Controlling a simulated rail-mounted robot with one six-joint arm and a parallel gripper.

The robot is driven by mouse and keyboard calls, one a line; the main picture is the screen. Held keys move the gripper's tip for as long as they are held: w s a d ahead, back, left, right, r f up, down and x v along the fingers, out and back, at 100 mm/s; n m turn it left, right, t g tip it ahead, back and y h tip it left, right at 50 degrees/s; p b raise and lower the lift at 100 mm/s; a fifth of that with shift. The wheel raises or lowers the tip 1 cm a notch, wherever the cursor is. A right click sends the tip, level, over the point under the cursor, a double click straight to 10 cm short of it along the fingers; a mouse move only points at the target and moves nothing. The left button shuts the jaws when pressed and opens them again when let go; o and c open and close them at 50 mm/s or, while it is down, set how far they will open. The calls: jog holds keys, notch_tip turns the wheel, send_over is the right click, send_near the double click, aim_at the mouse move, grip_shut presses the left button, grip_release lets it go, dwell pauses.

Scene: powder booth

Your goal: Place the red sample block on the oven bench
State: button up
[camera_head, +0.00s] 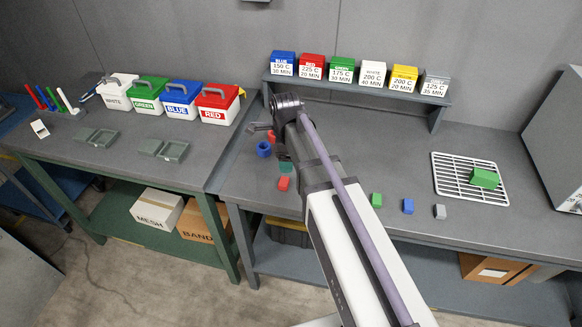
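A small red block (284,183) lies on the grey right-hand bench (330,220), near its front left part. A grey box-like housing (562,140), perhaps the oven, stands at this bench's right end. My arm reaches over the bench from the lower right. My gripper (262,128) is at its far end, behind the red block and above the bench's back left area. It is small and partly hidden by my wrist, so I cannot tell whether it is open or shut. Another red item (271,136) shows just beside it; whether they touch is unclear.
A blue ring (263,149) and a teal item (286,167) lie near my wrist. A white rack (450,188) holds a larger green block (485,178). Labelled boxes stand on a shelf (350,90).

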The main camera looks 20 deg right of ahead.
jog(key=s+n, duration=1.4)
jog(key=n, duration=0.7)
jog(key=shift+a+n, duration=0.3)
jog(key=shift+s, duration=0.1)
